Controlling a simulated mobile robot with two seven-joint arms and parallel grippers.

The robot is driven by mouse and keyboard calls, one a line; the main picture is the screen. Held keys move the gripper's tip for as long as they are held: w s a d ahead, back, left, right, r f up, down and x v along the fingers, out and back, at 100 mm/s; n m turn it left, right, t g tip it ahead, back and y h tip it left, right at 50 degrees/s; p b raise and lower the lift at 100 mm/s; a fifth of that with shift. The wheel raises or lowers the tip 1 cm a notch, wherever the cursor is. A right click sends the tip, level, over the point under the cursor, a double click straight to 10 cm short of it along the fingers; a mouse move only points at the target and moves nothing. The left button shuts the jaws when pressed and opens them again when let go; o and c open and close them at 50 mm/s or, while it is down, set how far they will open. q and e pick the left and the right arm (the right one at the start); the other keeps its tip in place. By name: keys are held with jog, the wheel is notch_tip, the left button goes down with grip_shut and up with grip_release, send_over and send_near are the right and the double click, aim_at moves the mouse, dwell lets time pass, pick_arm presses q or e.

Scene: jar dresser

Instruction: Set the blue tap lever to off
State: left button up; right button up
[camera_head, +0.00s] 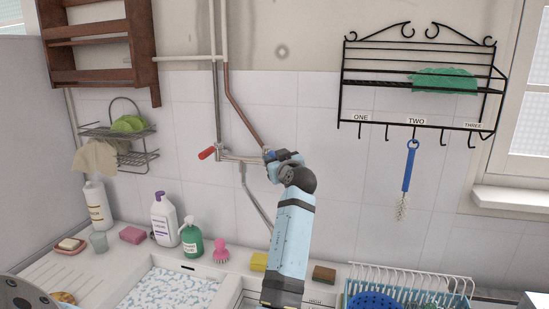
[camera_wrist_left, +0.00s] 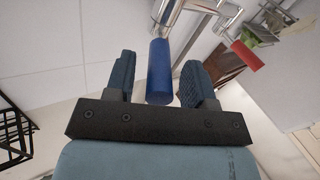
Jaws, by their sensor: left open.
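The blue tap lever (camera_wrist_left: 158,72) shows in the left wrist view as a blue cylinder on a chrome tap. It lies between the two dark fingers of my left gripper (camera_wrist_left: 159,62), with a visible gap on each side. The gripper is open and not closed on it. In the head view my left gripper (camera_head: 270,157) is at the wall pipes, and the arm and gripper largely hide the blue lever there. A red tap lever (camera_head: 207,153) sits to the left on the same pipework; it also shows in the wrist view (camera_wrist_left: 246,56). My right gripper is not in view.
Copper pipe (camera_head: 245,117) runs down the tiled wall to the taps. A black rack (camera_head: 420,85) with a hanging blue brush (camera_head: 409,170) is to the right. Bottles, including a green one (camera_head: 192,237), and a dish rack (camera_head: 415,282) stand below. The wall between arm and brush is clear.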

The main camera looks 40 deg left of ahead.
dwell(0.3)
pick_arm(q)
grip_shut()
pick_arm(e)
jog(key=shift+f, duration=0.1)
